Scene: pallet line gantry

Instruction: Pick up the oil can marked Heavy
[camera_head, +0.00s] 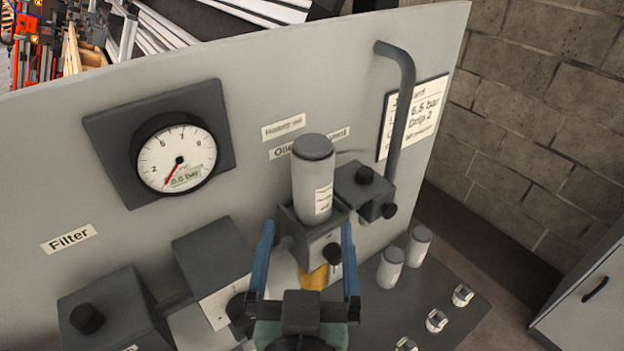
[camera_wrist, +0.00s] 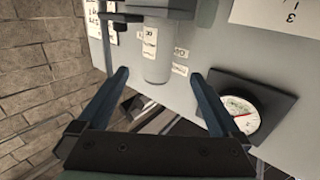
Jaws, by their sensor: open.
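My gripper (camera_head: 307,228) is open and empty, its blue fingers spread in front of the lubricator block (camera_head: 318,235). A grey cylinder (camera_head: 312,185) with a white label stands upright in that block. It also shows between and beyond my fingertips (camera_wrist: 158,74) in the wrist view, as a pale cylinder (camera_wrist: 159,65). Two small grey cans with white labels, a nearer one (camera_head: 390,270) and a farther one (camera_head: 419,246), stand upright on the dark shelf to the right of my gripper. I cannot read which can, if any, is marked Heavy.
The grey panel (camera_head: 250,80) stands close behind, with a dial gauge (camera_head: 176,158) and a bent pipe (camera_head: 403,110). Filter blocks (camera_head: 215,265) crowd the left. A cabinet (camera_head: 590,300) stands at right.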

